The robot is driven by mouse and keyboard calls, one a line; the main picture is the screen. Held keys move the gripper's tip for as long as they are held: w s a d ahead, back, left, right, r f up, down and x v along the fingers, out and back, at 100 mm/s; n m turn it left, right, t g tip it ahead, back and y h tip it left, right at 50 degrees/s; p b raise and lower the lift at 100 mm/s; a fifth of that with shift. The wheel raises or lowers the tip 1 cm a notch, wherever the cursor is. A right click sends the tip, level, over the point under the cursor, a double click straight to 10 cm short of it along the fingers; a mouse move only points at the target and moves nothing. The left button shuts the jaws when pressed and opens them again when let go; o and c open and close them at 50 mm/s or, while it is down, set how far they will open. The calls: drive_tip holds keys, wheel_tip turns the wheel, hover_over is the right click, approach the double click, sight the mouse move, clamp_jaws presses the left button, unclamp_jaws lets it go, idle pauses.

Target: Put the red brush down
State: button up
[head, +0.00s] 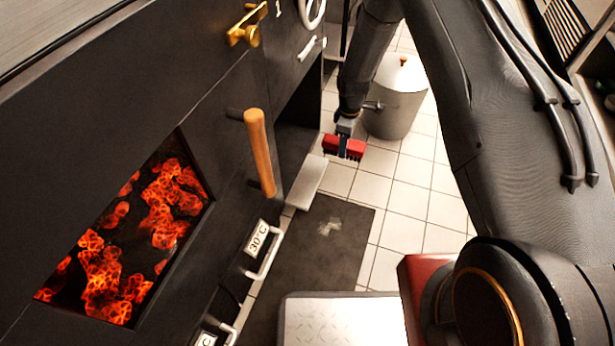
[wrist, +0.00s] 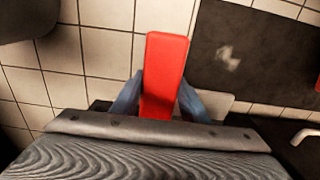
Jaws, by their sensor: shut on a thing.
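The red brush (head: 345,147) hangs from my gripper (head: 344,138) in the head view, in front of the dark stove, with its dark bristles along the lower edge. In the wrist view the red block of the brush (wrist: 165,75) stands between the two bluish fingers of my gripper (wrist: 157,98), which are shut on it. The brush appears above the tiled floor; its exact height I cannot tell. Its underside is hidden in the wrist view.
A black stove (head: 180,100) with glowing coals and a wooden handle (head: 260,152) fills the left. A dark mat (head: 325,250) and a pale step (head: 308,181) lie near it. A metal pot (head: 396,105) with a lid stands behind. White floor tiles (head: 405,195) are clear at right.

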drive_tip(key=s+a+b, duration=0.3)
drive_tip(key=s+a, duration=0.4)
drive_tip(key=a, duration=0.5)
drive_tip(key=f+b, duration=0.1)
drive_tip(key=f, duration=0.1)
drive_tip(key=f+b, duration=0.1)
drive_tip(key=f, duration=0.1)
drive_tip(key=f+b, duration=0.1)
drive_tip(key=f, duration=0.1)
drive_tip(key=shift+s+a+f, duration=0.2)
drive_tip(key=shift+a+f, duration=0.05)
drive_tip(key=shift+a, duration=0.05)
drive_tip(key=shift+a+f+b, duration=0.1)
drive_tip(key=shift+f+b, duration=0.2)
drive_tip(key=shift+b, duration=0.05)
drive_tip(key=shift+s, duration=0.1)
drive_tip(key=shift+r, duration=0.1)
